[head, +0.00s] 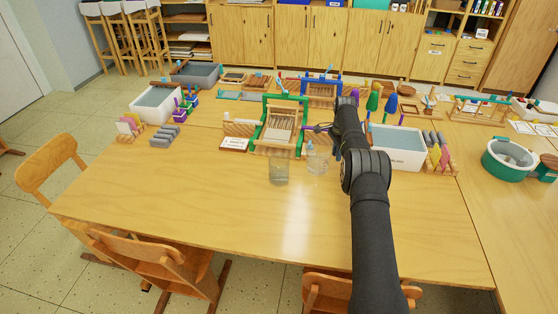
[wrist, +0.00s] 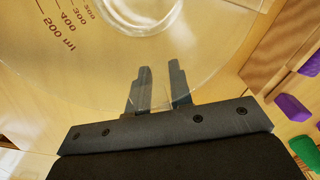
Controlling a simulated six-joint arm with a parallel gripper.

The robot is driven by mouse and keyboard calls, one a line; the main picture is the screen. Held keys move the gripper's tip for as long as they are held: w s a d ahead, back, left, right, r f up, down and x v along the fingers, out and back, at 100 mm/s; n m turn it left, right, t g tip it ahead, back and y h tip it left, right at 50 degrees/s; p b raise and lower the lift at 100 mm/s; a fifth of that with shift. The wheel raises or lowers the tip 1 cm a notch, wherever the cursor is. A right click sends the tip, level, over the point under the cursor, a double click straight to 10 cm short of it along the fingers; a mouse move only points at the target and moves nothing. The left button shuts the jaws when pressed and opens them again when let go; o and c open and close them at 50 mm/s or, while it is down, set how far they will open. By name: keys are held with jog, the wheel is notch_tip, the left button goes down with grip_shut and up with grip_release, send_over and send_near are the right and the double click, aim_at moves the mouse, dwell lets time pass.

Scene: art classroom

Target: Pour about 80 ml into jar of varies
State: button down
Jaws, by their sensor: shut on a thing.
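My gripper (wrist: 158,76) is shut on a clear measuring jug (wrist: 60,85) with dark red ml marks up to 500, in the wrist view. The two fingers close on its edge; whether on wall or handle I cannot tell. In the head view the clear jug (head: 317,161) shows just left of my arm, near the gripper. A clear glass jar (head: 279,173) stands upright on the table left of the jug, with a small gap. The liquid level in either vessel is too faint to tell.
Wooden looms (head: 278,124) stand behind the jar. A white water tub (head: 398,147) is right of my arm, another (head: 157,103) at the far left. The front of the table (head: 230,215) is clear. Chairs (head: 155,262) line the near edge.

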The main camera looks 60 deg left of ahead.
jog(key=shift+r, duration=0.1)
jog(key=s+a+r+t+h, duration=0.1)
jog(key=s+r+t, duration=0.3)
jog(key=r, duration=0.3)
jog(key=s+a+r+t+h, duration=0.1)
jog(key=s+r+t+h, duration=0.1)
jog(key=s+r+t, duration=0.2)
jog(key=shift+s+a+r+t+h, duration=0.2)
jog(key=shift+a+r+t+h, duration=0.15)
jog(key=shift+r+t, duration=1.2)
jog(key=shift+s+r+t, duration=0.25)
jog(key=shift+r+t, duration=0.15)
jog(key=shift+t, duration=0.05)
jog(key=shift+s+a+r+t+h, duration=0.15)
jog(key=shift+s+r+t+h, duration=0.1)
jog(key=shift+s+r+t, duration=0.15)
jog(key=shift+s+a+r+t, duration=0.1)
jog(key=shift+s+r+t, duration=0.2)
jog(key=shift+t, duration=0.1)
dwell(0.8)
jog(key=shift+s+a+r, duration=0.2)
jog(key=shift+s+r, duration=0.1)
jog(key=shift+s, duration=0.3)
dwell(0.7)
